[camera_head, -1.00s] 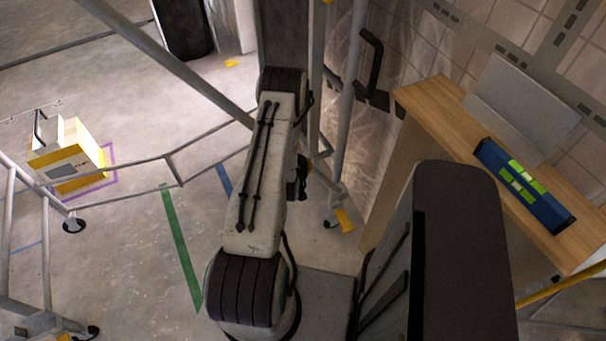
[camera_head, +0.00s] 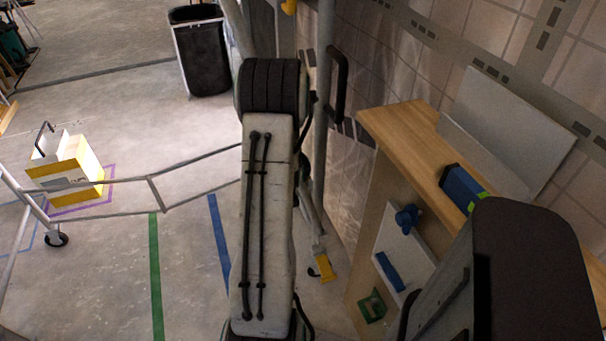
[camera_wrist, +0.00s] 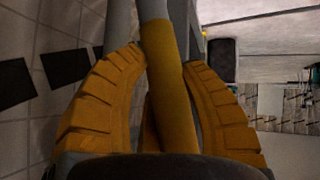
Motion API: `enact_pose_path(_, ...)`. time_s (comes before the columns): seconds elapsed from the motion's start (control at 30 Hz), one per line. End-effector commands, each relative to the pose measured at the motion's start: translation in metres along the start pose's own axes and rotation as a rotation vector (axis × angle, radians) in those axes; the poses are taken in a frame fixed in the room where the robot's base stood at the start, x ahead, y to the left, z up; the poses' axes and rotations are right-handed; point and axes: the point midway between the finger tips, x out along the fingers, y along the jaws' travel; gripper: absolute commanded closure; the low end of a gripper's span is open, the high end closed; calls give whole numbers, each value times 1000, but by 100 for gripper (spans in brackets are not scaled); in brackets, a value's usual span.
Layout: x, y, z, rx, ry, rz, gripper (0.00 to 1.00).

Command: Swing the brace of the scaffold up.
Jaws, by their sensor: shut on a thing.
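The scaffold is a grey tube frame. Its right post (camera_head: 323,120) rises behind my arm in the head view, and its lower rails (camera_head: 200,166) cross to the left. The brace (camera_head: 237,32) is a grey tube that runs steeply out of the top of the head view, partly hidden by my arm. In the wrist view the yellow-sleeved part of the brace (camera_wrist: 168,72) lies between the two ribbed yellow fingers of my gripper (camera_wrist: 160,90), which is shut on it. My gripper is not visible in the head view.
A wooden bench (camera_head: 400,125) with a blue case (camera_head: 462,188) and a grey panel (camera_head: 510,130) stands at the right. A yellow and white box (camera_head: 75,168) sits on the floor at the left. A black bin (camera_head: 200,55) stands at the back. Floor between is clear.

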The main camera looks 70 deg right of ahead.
Motion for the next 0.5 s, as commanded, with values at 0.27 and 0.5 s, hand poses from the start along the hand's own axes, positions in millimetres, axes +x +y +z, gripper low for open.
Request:
enact_pose_path(0.27, -1, -4, -6, 10, 3, -8, 99)
enact_pose_path(0.5, -2, -4, -6, 11, 3, -8, 99)
